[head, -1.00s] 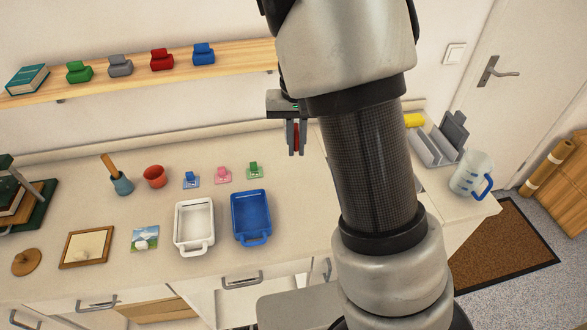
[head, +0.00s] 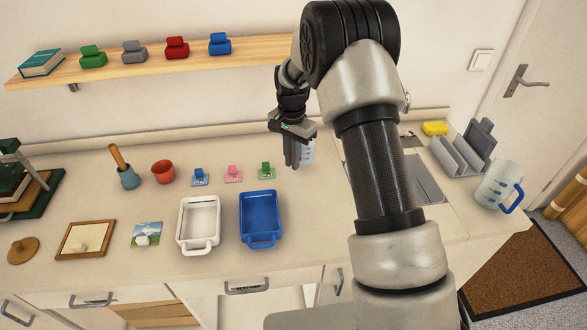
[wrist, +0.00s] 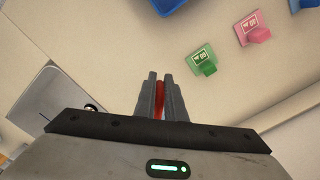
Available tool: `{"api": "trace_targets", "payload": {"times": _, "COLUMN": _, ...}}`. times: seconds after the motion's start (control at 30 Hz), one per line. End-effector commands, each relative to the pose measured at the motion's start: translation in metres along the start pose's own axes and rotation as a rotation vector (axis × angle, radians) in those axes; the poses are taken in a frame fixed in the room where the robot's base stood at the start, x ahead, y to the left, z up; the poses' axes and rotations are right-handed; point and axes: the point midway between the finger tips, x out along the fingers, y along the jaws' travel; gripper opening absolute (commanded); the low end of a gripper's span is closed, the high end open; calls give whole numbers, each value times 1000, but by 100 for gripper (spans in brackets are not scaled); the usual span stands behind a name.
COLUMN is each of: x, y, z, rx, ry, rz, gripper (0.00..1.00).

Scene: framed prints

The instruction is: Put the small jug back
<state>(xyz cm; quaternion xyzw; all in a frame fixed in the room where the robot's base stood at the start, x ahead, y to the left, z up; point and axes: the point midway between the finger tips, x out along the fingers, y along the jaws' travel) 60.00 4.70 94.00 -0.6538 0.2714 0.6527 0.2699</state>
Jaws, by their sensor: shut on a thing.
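The small jug (head: 309,150) is pale and clear with red marks, and shows just right of my gripper's fingers in the head view. My gripper (head: 291,163) points down over the counter, right of the green clip-like item. In the wrist view its fingers (wrist: 160,78) are closed around a narrow red part (wrist: 160,100), which looks like the jug's handle. The rest of the jug is hidden there. I cannot tell whether its base touches the counter. A larger clear jug (head: 497,186) with a blue handle stands at the counter's right end.
A blue tray (head: 261,244) and a white tray (head: 200,246) lie in front. Green (head: 266,169), pink (head: 233,173) and blue (head: 200,177) small items on cards stand behind them. A grey rack (head: 460,160) and yellow sponge (head: 435,128) are at right. A shelf (head: 140,62) hangs above.

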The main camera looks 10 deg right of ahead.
Motion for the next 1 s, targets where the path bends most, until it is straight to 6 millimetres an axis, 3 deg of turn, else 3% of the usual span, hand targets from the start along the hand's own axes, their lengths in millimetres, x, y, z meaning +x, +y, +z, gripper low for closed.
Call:
{"api": "trace_targets", "payload": {"times": 0.33, "x": 37, "y": 0, "z": 0, "rx": 0, "ry": -1, "rz": 0, "gripper": 0}}
{"api": "trace_targets", "payload": {"times": 0.73, "x": 44, "y": 0, "z": 0, "rx": 0, "ry": 1, "rz": -2, "gripper": 0}}
{"api": "trace_targets", "payload": {"times": 0.77, "x": 43, "y": 0, "z": 0, "rx": -1, "ry": 1, "rz": -2, "gripper": 13}}
{"api": "trace_targets", "payload": {"times": 0.83, "x": 42, "y": 0, "z": 0, "rx": -1, "ry": 1, "rz": -1, "gripper": 25}}
{"api": "trace_targets", "payload": {"times": 1.0, "x": 42, "y": 0, "z": 0, "rx": 0, "ry": 1, "rz": -1, "gripper": 29}}
